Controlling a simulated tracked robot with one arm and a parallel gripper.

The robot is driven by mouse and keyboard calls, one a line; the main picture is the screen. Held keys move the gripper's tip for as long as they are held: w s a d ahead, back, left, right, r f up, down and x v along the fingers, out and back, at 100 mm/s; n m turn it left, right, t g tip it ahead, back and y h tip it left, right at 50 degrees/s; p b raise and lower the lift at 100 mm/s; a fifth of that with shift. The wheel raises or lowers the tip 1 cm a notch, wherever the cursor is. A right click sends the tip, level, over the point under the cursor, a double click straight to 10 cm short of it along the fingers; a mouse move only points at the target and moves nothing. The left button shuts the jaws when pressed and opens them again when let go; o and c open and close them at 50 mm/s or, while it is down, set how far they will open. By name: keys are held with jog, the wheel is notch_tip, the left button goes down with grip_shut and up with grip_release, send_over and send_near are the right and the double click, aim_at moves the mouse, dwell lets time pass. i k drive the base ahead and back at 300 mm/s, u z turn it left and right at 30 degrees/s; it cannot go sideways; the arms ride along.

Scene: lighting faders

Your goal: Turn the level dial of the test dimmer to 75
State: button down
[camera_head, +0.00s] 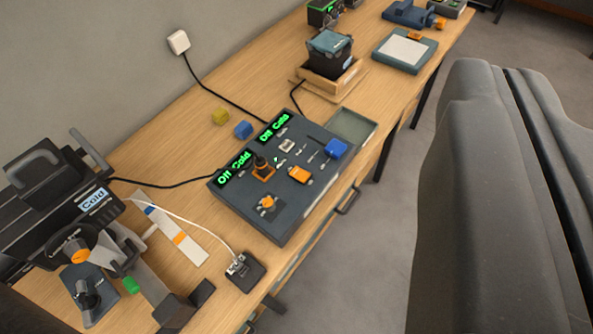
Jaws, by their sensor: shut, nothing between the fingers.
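My gripper (510,85) fills the right of the view, large and close, its grey fingers together and empty. It is well apart from the table things. No thing is clearly labelled as the test dimmer, and no dial reading of 75 can be made out. A dark blue-grey box with a black knob (88,296) stands at the lower left; its markings are too small to read. A dark control console (285,222) sits mid-table, with green lit displays (235,168) that seem to read "Off Cold", orange controls (299,174) and a blue cap (336,149).
A black lamp-like unit labelled "Cold" (93,200) stands at the left. A small cabled black box (244,272) lies near the front edge. A wooden tray (346,80) stands farther back. Floor right of the table is open.

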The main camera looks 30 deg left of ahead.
aim_at(269, 205)
jog(key=k, duration=1.6)
jog(key=u, duration=0.4)
jog(key=i, duration=1)
jog(key=z, duration=0.05)
